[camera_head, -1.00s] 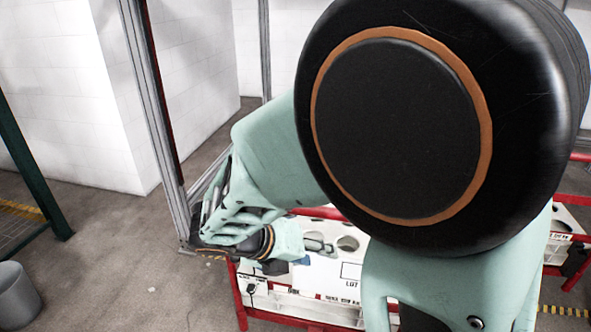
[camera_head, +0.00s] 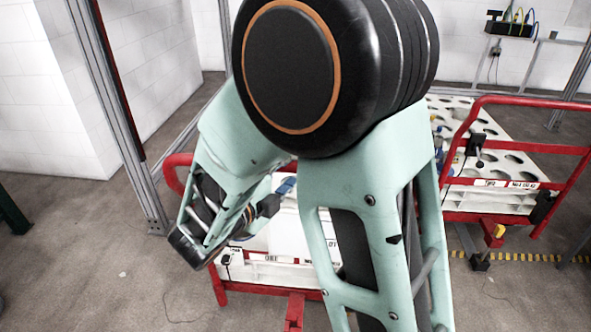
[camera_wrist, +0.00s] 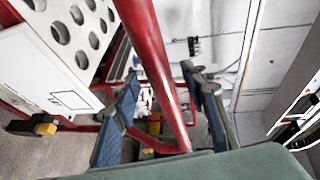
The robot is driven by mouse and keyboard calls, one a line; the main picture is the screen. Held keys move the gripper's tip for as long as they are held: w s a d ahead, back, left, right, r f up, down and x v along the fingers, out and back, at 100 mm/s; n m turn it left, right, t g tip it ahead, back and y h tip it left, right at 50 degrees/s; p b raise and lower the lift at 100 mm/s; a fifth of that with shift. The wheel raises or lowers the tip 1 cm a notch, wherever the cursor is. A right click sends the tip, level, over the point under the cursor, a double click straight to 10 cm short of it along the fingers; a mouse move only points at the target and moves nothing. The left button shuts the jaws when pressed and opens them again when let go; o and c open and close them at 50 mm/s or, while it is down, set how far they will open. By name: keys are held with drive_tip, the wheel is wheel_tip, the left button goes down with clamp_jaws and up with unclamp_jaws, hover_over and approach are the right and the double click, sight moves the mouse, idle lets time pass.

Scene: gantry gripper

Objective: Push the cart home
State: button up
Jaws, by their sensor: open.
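The cart has a red tube frame and white body; its near part (camera_head: 285,272) shows left of my arm in the head view. More red frame and a white top with round holes (camera_head: 505,160) show on the right; my arm hides whether they join. My gripper (camera_head: 278,196) is mostly hidden behind my arm, beside the near white panel. In the wrist view my gripper (camera_wrist: 165,115) is open, with one blue-padded finger on each side of a red bar (camera_wrist: 158,75). I cannot tell whether either finger touches the bar.
A grey metal post (camera_head: 118,120) stands left of the cart. A white wall (camera_head: 45,90) is behind it. Yellow-black floor tape (camera_head: 535,257) lies at the right. Thin cables trail on the floor.

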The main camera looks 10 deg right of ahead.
drive_tip(key=shift+x, duration=1.5)
drive_tip(key=shift+c, duration=0.3)
clamp_jaws()
